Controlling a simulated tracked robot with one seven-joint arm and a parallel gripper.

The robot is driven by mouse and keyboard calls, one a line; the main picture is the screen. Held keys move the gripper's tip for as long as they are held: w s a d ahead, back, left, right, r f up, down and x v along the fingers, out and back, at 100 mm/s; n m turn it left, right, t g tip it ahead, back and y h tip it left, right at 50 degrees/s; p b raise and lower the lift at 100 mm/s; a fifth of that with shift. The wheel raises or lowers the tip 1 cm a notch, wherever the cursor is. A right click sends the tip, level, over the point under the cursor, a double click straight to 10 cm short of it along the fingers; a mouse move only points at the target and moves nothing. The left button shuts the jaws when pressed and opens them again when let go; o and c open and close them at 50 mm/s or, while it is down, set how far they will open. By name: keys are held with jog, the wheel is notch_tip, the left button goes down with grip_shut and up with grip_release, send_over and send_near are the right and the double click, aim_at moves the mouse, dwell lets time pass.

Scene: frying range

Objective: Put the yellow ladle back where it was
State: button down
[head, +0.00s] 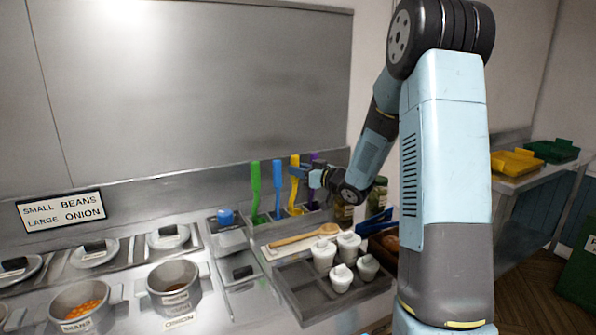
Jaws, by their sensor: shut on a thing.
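The yellow ladle (295,197) stands upright, handle up, in the head view, in the metal rack (262,226) at the back of the counter. It is between the blue ladle (277,190) and the purple ladle (309,198). A green ladle (255,192) is at the far left of this row. My gripper (298,172) reaches in from the right and is shut on the yellow ladle's handle near its upper part. The fingers are small in the picture, and the ladle's lower end is hidden in the rack, so I cannot tell whether it rests on the bottom.
A wooden spoon (305,236) lies in front of the rack. White lidded pots (345,247) stand in a grey tray (318,309). Jars (377,193) stand right of the rack, partly behind my arm. Pots of beans (80,304) and onion (174,281) are at left.

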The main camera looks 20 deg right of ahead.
jog(key=c, duration=0.9)
grip_release()
jog(key=shift+o, duration=0.2)
jog(key=shift+r, duration=0.1)
jog(key=v, duration=1.2)
jog(key=s+d+r+m+g+h, duration=0.15)
jog(key=s+r+m+h, duration=0.35)
jog(key=s+r+h, duration=0.5)
jog(key=s+a+f+m+g, duration=0.1)
jog(key=s+a+g, duration=0.3)
jog(key=s, duration=0.7)
jog(key=s+a+f+g, duration=0.1)
jog(key=s+a+g, duration=0.2)
jog(key=s, duration=0.8)
jog(key=shift+a+f+m+g, duration=0.35)
jog(key=shift+a+f+m, duration=0.05)
jog(key=shift+a, duration=0.65)
jog(key=shift+s, duration=0.1)
